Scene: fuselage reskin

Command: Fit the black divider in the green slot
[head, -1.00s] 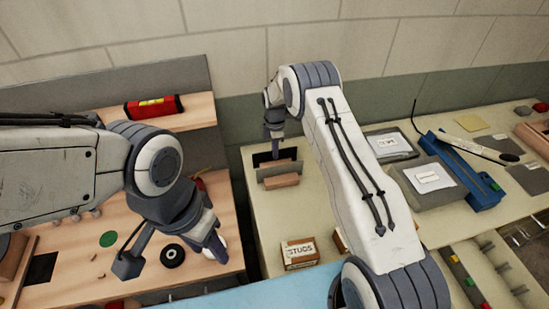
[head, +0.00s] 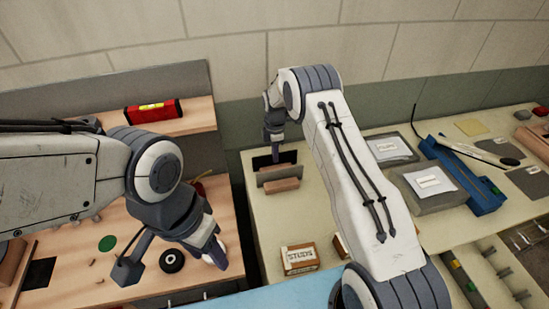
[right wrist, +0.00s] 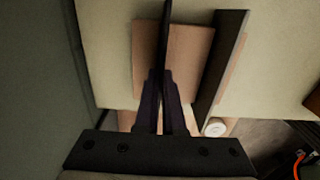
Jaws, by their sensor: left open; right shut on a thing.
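My right gripper (head: 274,140) is shut on a thin black panel, the black divider (head: 264,162), at the back left corner of the cream worktop. In the right wrist view the divider (right wrist: 167,30) is seen edge-on between the fingers, above a brown block. A second dark panel (right wrist: 224,65) stands beside it, apart; in the head view this panel (head: 280,180) is in front of the held divider. My left gripper (head: 219,258) is open and empty over the wooden bench. I cannot make out a green slot for certain; a tray with coloured tabs (head: 457,265) is at the lower right.
A STUDS box (head: 299,259) stands on the cream worktop (head: 265,215), which is clear behind it. Grey cases (head: 433,190) and a blue holder (head: 470,185) lie to the right. A gap separates the worktop from the wooden bench (head: 70,262).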

